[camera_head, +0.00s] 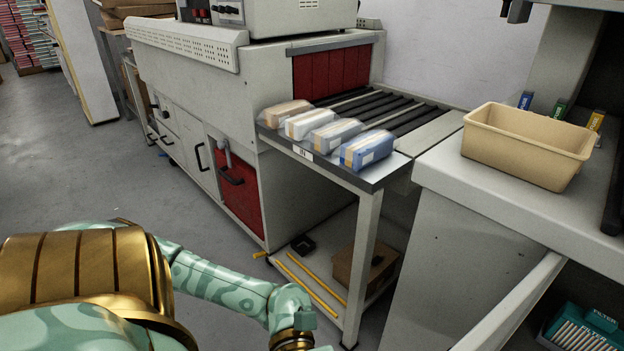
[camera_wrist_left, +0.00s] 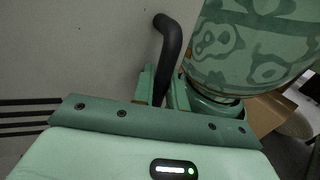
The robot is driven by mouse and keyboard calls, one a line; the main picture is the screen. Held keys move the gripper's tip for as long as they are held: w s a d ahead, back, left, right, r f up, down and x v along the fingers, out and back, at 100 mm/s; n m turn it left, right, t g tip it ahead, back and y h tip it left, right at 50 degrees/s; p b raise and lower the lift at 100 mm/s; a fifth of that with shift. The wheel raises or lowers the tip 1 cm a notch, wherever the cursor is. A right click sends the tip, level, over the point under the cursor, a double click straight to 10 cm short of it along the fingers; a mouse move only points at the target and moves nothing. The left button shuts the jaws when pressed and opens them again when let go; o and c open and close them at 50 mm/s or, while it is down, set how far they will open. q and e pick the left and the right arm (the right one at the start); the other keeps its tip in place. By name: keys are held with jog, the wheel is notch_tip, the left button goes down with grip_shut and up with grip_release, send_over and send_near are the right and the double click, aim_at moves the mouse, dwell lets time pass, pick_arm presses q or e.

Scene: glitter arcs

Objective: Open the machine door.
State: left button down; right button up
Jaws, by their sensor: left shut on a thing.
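The large pale grey machine (camera_head: 185,70) stands in the upper middle of the head view. A red panel (camera_head: 232,190) with a black bar handle (camera_head: 230,178) is low on its side. A black handle (camera_head: 199,155) is on the grey panels to the left. In the left wrist view, my left gripper (camera_wrist_left: 166,88) is shut on a curved black handle (camera_wrist_left: 170,40) beside a flat grey surface (camera_wrist_left: 90,45). I cannot tell which handle in the head view this is. Neither gripper shows in the head view; my arm and body cover its lower left.
Several wrapped packs (camera_head: 310,125) lie on the roller table's end. A beige bin (camera_head: 527,145) stands on the right counter. Yellow bars (camera_head: 312,283) and a cardboard box (camera_head: 362,268) are on the lower shelf. Open grey floor (camera_head: 95,170) is at left.

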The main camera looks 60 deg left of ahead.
pick_arm(q)
jog(key=c, duration=1.8)
grip_release()
jog(key=shift+o, duration=0.2)
